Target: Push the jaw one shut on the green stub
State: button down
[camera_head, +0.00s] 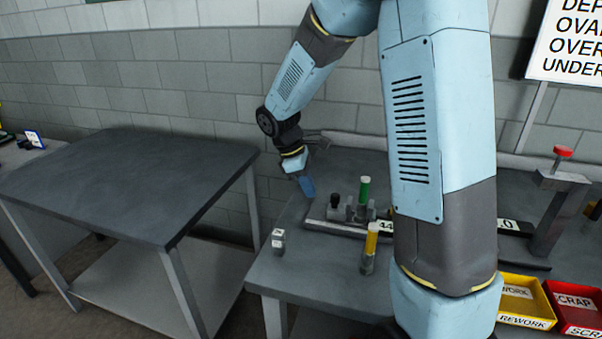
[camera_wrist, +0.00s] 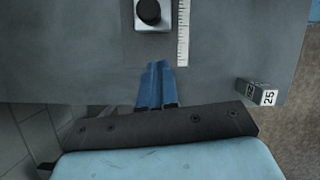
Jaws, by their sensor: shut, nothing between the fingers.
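In the wrist view a black knob (camera_wrist: 149,11) on a pale block shows at the top edge, ahead of my fingers; I cannot tell for certain which part is jaw one. My gripper (camera_head: 308,194), with blue fingers, is shut and empty, left of the fixture and apart from it. Its fingers also show together in the wrist view (camera_wrist: 158,66). The green stub is not in the wrist view.
A yellow stub (camera_head: 371,240) stands in a holder at the front. A small numbered block (camera_head: 278,242) is near the bench's left edge. A white scale strip (camera_wrist: 183,32) lies beside the knob. Yellow (camera_head: 523,311) and red bins (camera_head: 572,316) are at right.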

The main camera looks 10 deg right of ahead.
aim_at(332, 196)
jog(key=shift+s+d+r, duration=0.1)
jog(key=shift+s+d, duration=0.25)
jog(key=shift+d, duration=0.55)
jog(key=shift+s+d, duration=0.3)
jog(key=shift+d, duration=0.55)
jog(key=shift+s+d, duration=0.55)
jog(key=shift+d, duration=0.3)
